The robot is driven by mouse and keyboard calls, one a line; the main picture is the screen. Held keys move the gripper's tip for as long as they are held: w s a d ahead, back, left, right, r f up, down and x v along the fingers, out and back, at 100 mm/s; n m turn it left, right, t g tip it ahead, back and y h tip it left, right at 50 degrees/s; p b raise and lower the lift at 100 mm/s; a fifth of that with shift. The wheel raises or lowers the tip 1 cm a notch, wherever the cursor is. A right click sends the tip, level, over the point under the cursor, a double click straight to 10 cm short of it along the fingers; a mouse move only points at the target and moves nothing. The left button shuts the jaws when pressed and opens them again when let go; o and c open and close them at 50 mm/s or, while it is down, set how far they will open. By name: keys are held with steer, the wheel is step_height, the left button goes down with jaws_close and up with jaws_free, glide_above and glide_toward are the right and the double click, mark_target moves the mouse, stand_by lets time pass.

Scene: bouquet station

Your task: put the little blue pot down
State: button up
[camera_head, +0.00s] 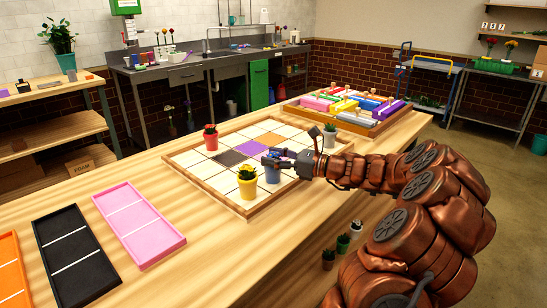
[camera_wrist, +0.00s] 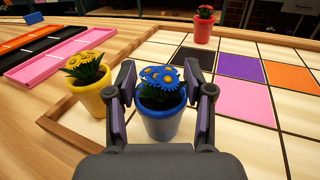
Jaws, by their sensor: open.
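The little blue pot (camera_wrist: 162,124) holds blue flowers with yellow centres. It stands upright on a white tile of the framed grid board (camera_head: 186,158), near the board's front edge; in the head view the pot (camera_head: 272,176) shows just right of the yellow pot. My gripper (camera_wrist: 160,76) is open, with one finger on each side of the blue pot and its flowers. A slim gap seems to show beside the fingers, but I cannot tell if either touches the pot. In the head view my gripper (camera_head: 272,158) partly covers the flowers.
A yellow pot (camera_head: 247,188) stands close on the left, near my left finger in the wrist view. Pink (camera_head: 139,224) and black (camera_head: 76,256) trays lie left on the table.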

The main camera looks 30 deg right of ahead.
steer(key=shift+r, duration=0.1)
steer(key=shift+s+d+r, duration=0.1)
steer(key=shift+s, duration=0.05)
steer(key=v, duration=1.1)
steer(key=shift+s, duration=0.15)
steer(key=shift+s+d, duration=0.15)
steer(key=shift+s, duration=0.1)
